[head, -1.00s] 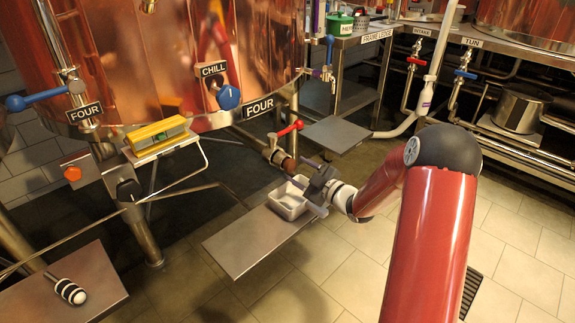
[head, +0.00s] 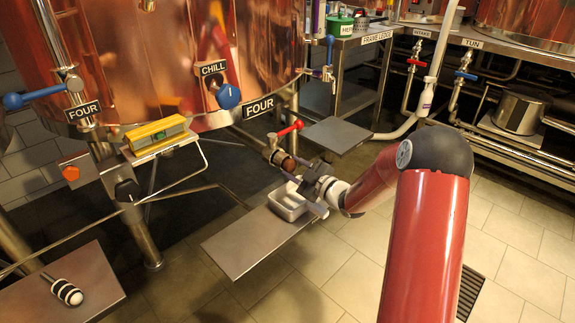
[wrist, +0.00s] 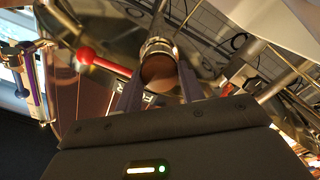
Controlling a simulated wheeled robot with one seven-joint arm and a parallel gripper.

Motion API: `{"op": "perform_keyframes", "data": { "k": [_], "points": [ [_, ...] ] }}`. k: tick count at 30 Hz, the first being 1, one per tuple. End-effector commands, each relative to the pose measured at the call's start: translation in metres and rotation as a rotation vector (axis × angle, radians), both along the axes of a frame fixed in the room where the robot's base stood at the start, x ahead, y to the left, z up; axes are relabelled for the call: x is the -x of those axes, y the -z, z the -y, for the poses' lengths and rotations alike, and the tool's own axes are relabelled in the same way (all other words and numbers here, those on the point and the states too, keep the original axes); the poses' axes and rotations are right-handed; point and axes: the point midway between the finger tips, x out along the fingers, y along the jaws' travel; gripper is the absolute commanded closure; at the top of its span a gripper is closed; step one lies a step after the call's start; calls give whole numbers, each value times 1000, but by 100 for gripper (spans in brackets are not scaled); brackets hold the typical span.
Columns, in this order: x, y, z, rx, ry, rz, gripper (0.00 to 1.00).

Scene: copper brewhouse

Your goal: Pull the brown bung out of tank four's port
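The brown bung (head: 288,164) sits in the end of tank four's port (head: 274,153), a metal outlet low on the copper tank below the FOUR plate (head: 258,107). In the wrist view the bung (wrist: 159,73) shows its round brown face, with the metal port rim (wrist: 157,47) behind it. My gripper (head: 303,178) is close to the port, at its lower right in the head view. In the wrist view my gripper (wrist: 160,92) is open, with one finger on each side of the bung. I cannot tell whether either finger touches it.
A red-handled valve (head: 290,129) sits just above the port; its red knob shows in the wrist view (wrist: 84,56). A small metal tray (head: 288,201) stands on a low steel shelf (head: 240,245) beneath my gripper. Open tiled floor lies to the right.

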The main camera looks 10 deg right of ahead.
Motion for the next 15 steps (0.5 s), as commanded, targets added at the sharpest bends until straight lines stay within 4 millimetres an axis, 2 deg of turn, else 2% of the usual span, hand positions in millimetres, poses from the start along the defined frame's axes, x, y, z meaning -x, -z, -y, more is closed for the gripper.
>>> {"op": "perform_keyframes", "data": {
  "k": [1, 4, 15],
  "points": [
    [0, 0, 0, 0, 0, 0, 85],
    [0, 0, 0, 0, 0, 0, 98],
    [1, 0, 1, 0, 0, 0, 98]
  ]
}}
